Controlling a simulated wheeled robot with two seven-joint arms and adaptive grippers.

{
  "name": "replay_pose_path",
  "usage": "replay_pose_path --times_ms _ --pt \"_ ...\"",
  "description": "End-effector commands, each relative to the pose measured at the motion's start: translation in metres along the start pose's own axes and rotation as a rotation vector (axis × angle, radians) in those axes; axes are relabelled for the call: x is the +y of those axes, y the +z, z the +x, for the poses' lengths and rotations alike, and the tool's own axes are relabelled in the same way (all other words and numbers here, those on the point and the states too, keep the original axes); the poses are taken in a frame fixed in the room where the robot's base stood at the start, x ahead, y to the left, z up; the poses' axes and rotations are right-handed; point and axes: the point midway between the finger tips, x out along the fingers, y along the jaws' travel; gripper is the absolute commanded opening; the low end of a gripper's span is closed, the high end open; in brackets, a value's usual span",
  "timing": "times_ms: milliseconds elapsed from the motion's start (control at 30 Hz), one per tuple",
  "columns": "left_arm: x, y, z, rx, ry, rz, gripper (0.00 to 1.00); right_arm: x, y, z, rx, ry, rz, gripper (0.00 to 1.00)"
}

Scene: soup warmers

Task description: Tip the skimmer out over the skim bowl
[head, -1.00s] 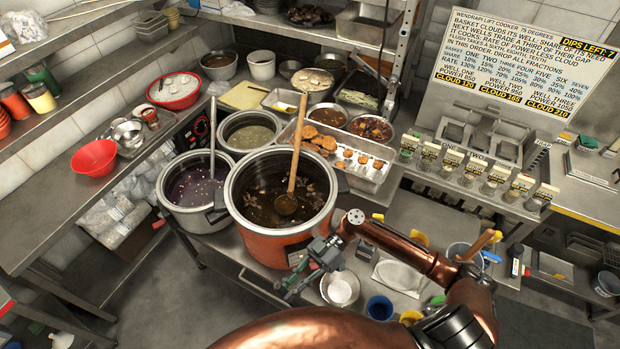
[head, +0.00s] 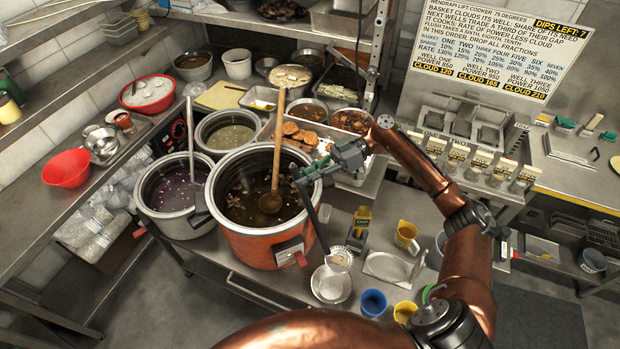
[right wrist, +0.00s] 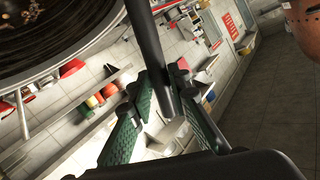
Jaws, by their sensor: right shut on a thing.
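My right gripper (head: 312,170) is shut on the dark handle of the skimmer (head: 338,259), beside the right rim of the orange pot. The handle slants down along the pot's side to the pale mesh head, which appears above the far edge of the skim bowl (head: 331,292). That bowl is small and metal, with something whitish inside. I cannot tell whether the head is tipped or holds anything. In the right wrist view the dark handle (right wrist: 150,45) runs between the green finger pads (right wrist: 163,98). My left gripper is not in view.
The orange pot (head: 262,243) of dark broth holds a wooden ladle (head: 278,150). A grey pot (head: 172,221) stands to its left. Right of the bowl are a blue cup (head: 373,302), yellow jugs (head: 406,234) and a metal tray (head: 386,266).

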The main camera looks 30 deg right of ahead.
Motion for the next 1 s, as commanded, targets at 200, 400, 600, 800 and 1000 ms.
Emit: replay_pose_path --times_ms 200,400,600,800,1000 --pt "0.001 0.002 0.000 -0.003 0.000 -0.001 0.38 0.003 -0.002 -0.003 0.002 0.008 0.002 0.00" --pt "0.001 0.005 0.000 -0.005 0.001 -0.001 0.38 0.002 -0.002 -0.003 0.002 0.006 0.002 0.00" --pt "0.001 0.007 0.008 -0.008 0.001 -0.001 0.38 0.006 0.008 -0.003 0.003 0.004 0.002 0.00" --pt "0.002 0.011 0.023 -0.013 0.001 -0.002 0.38 0.013 0.030 0.001 0.003 0.003 0.004 0.00" --pt "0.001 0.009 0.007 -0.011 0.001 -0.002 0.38 0.002 0.028 0.011 -0.029 0.017 -0.024 0.00"
